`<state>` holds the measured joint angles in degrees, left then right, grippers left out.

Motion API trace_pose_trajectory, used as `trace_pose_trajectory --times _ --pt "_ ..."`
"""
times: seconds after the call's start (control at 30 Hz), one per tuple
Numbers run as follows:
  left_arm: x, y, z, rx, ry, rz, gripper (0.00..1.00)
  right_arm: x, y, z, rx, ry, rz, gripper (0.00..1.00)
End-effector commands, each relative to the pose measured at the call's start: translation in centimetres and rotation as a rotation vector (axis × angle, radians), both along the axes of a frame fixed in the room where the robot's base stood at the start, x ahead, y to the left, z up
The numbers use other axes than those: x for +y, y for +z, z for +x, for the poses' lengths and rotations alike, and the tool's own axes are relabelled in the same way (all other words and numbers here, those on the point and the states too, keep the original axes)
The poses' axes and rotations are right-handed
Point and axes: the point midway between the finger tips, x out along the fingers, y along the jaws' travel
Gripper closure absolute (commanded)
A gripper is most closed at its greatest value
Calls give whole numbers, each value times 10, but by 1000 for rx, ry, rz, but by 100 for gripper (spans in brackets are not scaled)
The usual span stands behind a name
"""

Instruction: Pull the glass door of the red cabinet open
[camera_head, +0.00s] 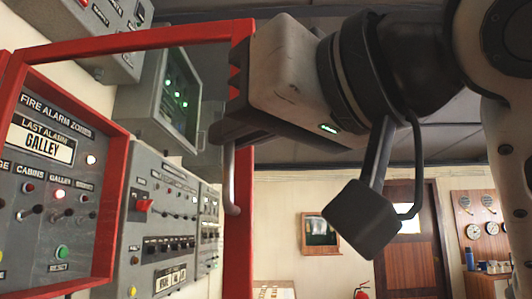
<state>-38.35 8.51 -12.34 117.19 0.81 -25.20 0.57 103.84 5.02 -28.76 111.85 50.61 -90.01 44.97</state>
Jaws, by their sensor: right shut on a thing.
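The red cabinet (111,215) is at the left, around a grey panel marked FIRE ALARM ZONES and LAST ALARM GALLEY. Its red-framed glass door (238,262) stands swung out from it, with a clear gap between the door's right upright and the cabinet's right side. A pale metal bar handle (231,190) is on that upright. My right gripper (230,128) is shut on the upper part of the handle, which its fingers hide. The glass itself is hardly visible. My left gripper is out of view.
Grey control panels (165,215) and a screen box (170,100) show through the door frame. Beyond are a wooden door (408,245), round gauges (483,225) and a wall frame (320,234). The air right of the door is open, apart from my arm.

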Motion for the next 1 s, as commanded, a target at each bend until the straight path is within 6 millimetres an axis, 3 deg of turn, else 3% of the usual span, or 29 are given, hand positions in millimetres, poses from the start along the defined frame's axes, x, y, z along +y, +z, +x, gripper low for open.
trace_pose_trajectory --times 0.53,0.63,1.0 --pt "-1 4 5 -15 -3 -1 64 6 1 -3 -7 14 -3 100" --pt "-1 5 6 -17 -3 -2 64 6 1 -3 -7 14 -2 69" --pt "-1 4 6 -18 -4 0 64 0 1 -2 -4 8 1 69"
